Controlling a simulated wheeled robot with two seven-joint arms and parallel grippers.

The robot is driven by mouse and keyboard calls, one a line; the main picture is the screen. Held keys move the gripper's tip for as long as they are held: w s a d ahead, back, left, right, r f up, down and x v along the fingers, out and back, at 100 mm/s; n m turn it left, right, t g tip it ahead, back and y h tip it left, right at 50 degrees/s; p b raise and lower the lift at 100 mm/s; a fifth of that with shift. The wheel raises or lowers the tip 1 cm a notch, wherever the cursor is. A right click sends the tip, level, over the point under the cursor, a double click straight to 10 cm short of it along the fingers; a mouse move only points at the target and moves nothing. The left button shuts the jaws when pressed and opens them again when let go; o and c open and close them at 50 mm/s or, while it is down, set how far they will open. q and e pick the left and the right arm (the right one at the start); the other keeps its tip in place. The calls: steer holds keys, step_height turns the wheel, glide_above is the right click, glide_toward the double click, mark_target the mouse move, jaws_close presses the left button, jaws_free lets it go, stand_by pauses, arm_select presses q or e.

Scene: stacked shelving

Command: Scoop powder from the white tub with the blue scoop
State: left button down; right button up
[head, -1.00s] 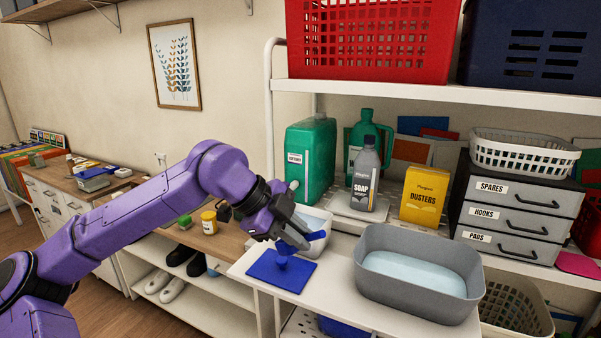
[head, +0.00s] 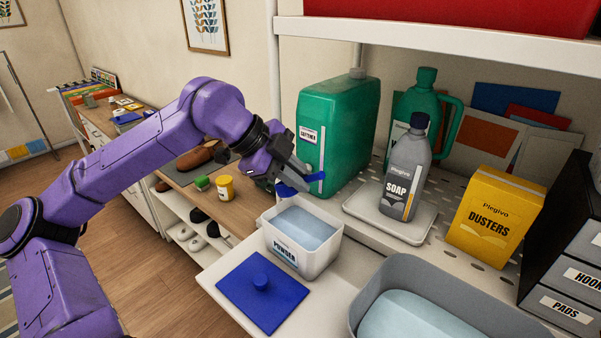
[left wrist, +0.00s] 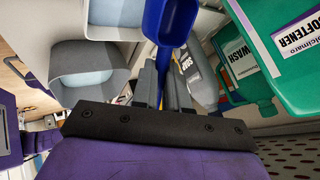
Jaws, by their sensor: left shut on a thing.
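The white tub (head: 284,262), labelled POWDER, stands open on the white shelf board with pale blue powder (head: 305,226) inside. Its blue square lid (head: 248,302) with a round knob lies in front of it. My left gripper (head: 289,173) is shut on the blue scoop (head: 296,186), above and behind the tub in the head view, in front of the green softener can. The scoop also shows in the left wrist view (left wrist: 172,22), sticking out from between the fingers. My right gripper is not in view.
The green softener can (head: 335,135) stands close behind the scoop. A grey soap bottle (head: 405,180) on a white tray, a yellow dusters box (head: 490,220) and a grey basin (head: 375,284) stand to the right. An upper shelf (head: 420,38) runs overhead.

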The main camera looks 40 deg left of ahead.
mark_target(292, 189)
arm_select(q)
steer(key=shift+w+f+b, duration=0.15)
steer(key=shift+f+b, duration=0.15)
steer(key=shift+b, duration=0.2)
steer(key=shift+a+f+b, duration=0.1)
steer(key=shift+f+b, duration=0.15)
steer(key=shift+b, duration=0.05)
steer(key=shift+a+f+n+h+b, duration=0.3)
steer(key=shift+a+f+h+b, duration=0.2)
steer(key=shift+f+h+b, duration=0.35)
steer(key=shift+a+f+h+b, duration=0.2)
steer(key=shift+f+h+b, duration=0.05)
steer(key=shift+f+b, duration=0.3)
step_height(292, 189, down, 6)
steer(key=d+y+b, duration=0.2)
steer(key=y+b, duration=0.1)
steer(key=b, duration=0.3)
steer(key=shift+m, duration=0.4)
steer(key=shift+a, duration=0.1)
